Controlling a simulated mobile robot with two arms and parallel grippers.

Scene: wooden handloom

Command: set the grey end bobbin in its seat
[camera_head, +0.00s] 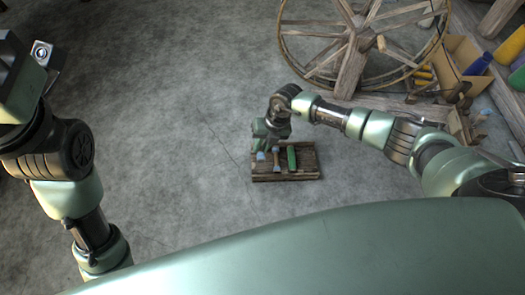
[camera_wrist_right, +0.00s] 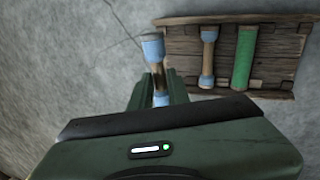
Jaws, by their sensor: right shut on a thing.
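The grey end bobbin (camera_wrist_right: 153,50) has pale blue-grey ends and a brownish shank. In the right wrist view it is between the fingers of my right gripper (camera_wrist_right: 158,82), which is shut on it. The fingers hide part of its shank. In the head view the bobbin (camera_head: 261,157) shows below my right gripper (camera_head: 264,140), over the left part of the wooden rack (camera_head: 303,176). In the wrist view it is left of the rack (camera_wrist_right: 180,47). I cannot tell whether it touches the rack. Its seat is not clearly visible. My left gripper's fingers do not show.
On the rack lie another bobbin (camera_wrist_right: 208,58) with pale ends and a brown shank, and a green bobbin (camera_wrist_right: 243,60). A large wooden wheel (camera_head: 350,70) stands behind. A cardboard box (camera_head: 460,58) is at the back right. The floor (camera_head: 185,110) left of the rack is clear.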

